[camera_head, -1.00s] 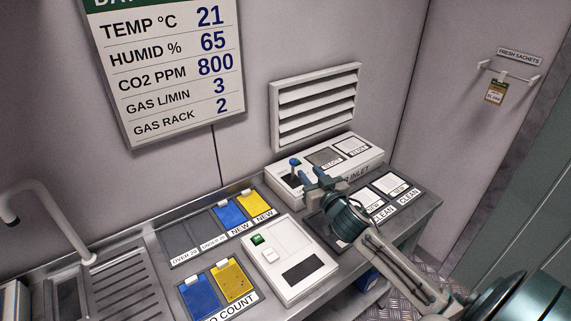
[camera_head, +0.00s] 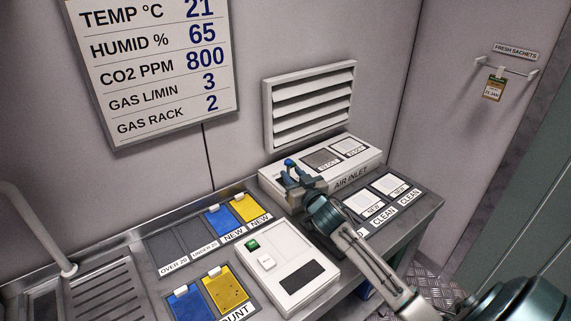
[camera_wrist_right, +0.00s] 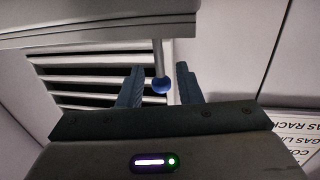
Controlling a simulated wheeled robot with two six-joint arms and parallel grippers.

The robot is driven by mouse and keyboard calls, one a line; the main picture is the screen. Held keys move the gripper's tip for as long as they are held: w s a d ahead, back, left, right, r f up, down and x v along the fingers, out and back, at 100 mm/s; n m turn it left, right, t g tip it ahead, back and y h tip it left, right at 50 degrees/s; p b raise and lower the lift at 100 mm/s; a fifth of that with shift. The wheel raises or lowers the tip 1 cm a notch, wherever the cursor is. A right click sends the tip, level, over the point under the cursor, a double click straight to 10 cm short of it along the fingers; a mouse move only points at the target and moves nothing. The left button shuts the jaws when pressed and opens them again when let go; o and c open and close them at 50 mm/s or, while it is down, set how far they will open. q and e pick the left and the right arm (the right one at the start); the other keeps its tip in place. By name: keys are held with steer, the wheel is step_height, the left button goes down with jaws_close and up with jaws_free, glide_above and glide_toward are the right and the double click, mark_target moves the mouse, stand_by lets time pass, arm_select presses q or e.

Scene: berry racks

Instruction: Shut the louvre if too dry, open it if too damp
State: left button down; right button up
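The louvre (camera_head: 310,105) is a white slatted vent on the back wall; dark gaps show between its slats. Below it stands the white box marked AIR INLET (camera_head: 350,180), with a blue-knobbed lever (camera_head: 289,162) at its left end. My right gripper (camera_head: 297,175) is at this lever. In the right wrist view, the lever's blue knob (camera_wrist_right: 161,86) sits between the two open fingers (camera_wrist_right: 160,88), with a gap on each side. The wall board (camera_head: 155,70) reads HUMID % 65 and TEMP 21. My left gripper is not in view.
A white device with a green button (camera_head: 290,268) stands left of my right arm. Blue and yellow cards (camera_head: 218,219) lie in labelled slots on the metal bench. CLEAN slots (camera_head: 390,186) lie in front of the inlet box. A FRESH SACHETS hook (camera_head: 507,68) is on the right wall.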

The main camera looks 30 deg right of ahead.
mark_target(289, 170)
steer(key=shift+w+d+p, duration=0.2)
steer(key=shift+w+p, duration=0.1)
steer(key=shift+w, duration=1.05)
steer(key=shift+w+d+p, duration=0.15)
steer(key=shift+w+p, duration=0.1)
steer(key=shift+w, duration=1.05)
jaws_close()
